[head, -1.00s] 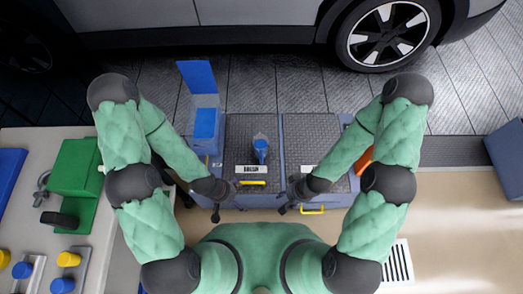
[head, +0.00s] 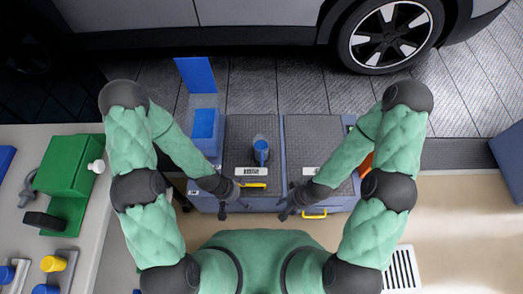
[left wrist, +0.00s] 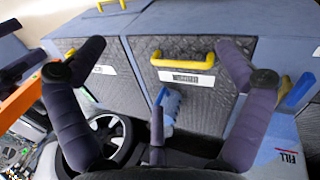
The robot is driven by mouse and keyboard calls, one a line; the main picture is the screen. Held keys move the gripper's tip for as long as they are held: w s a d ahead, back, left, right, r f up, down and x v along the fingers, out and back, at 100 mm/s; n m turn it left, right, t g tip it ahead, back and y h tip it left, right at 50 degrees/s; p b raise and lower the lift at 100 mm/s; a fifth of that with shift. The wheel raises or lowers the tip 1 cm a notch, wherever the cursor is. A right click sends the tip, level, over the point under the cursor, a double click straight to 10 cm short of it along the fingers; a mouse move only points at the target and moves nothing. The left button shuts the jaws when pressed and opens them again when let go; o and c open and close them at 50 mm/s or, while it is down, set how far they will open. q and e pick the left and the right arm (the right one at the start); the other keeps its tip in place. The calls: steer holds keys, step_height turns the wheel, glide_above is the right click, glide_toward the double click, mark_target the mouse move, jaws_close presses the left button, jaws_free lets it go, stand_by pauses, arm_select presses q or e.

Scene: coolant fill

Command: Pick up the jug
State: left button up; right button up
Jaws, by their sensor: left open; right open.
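The blue jug (head: 261,150) stands on the left dark ribbed panel of the low cabinet (head: 251,130), behind a white label. In the left wrist view the jug (left wrist: 170,104) shows between the spread fingers, farther off, its lower part partly hidden by the gripper. My left gripper (head: 229,201) is open and empty, to the left of the jug and nearer to me; its fingers also show in the left wrist view (left wrist: 162,75). My right gripper (head: 291,207) is open and empty, to the right of the jug and nearer to me. Neither touches it.
Yellow handles (head: 253,185) sit on the cabinet's near side. A blue open container (head: 205,130) with a raised flap stands left of the jug. A bench (head: 100,240) with a green machine (head: 66,170) is at left. A car (head: 230,30) is behind.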

arm_select(q)
steer(key=w+d+n+y+p, duration=0.1)
steer(key=w+d+n+p, duration=0.3)
steer(key=w, duration=1.2)
steer(key=n+y, duration=0.3)
steer(key=n, duration=0.3)
glide_toward(261, 142)
steer(key=shift+s+f+p, duration=0.15)
steer(key=shift+p, duration=0.2)
steer(key=shift+n, duration=0.3)
steer(key=f+b, duration=0.1)
steer(key=f, duration=0.1)
steer(key=f+b, duration=0.1)
steer(key=f, duration=0.2)
steer(key=shift+w+f, duration=0.25)
steer(key=shift+s+d+f+b, duration=0.1)
steer(key=shift+f+b, duration=0.7)
steer(key=shift+f, duration=0.5)
steer(key=shift+d+f+b, duration=0.1)
steer(key=shift+f+b, duration=0.65)
steer(key=shift+f, duration=0.55)
steer(key=shift+r, duration=0.1)
steer(key=c, duration=1.7)
